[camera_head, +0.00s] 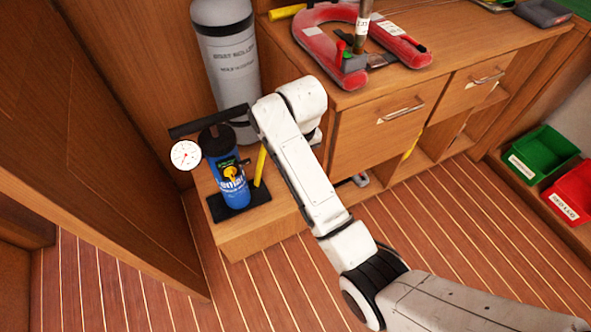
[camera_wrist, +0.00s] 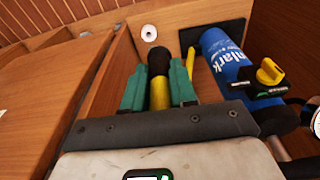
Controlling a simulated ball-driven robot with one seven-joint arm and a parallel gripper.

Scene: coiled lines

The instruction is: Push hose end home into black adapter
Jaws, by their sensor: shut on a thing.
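My gripper (camera_wrist: 158,75) shows in the wrist view with two green fingers shut on a yellow piece (camera_wrist: 160,93), likely the hose end. A black cylindrical piece (camera_wrist: 158,57) sits in line with the yellow piece, just beyond it and between the fingertips; it may be the black adapter. I cannot tell whether the yellow piece is seated in it or how deep. In the head view my gripper is hidden behind my arm.
A blue pump (camera_wrist: 224,58) with a yellow knob (camera_wrist: 268,72) stands close right of my gripper. In the head view, the pump (camera_head: 232,185), gauge (camera_head: 186,155) and grey cylinder (camera_head: 228,62) stand left of my arm. The drawer cabinet (camera_head: 380,128) is to the right.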

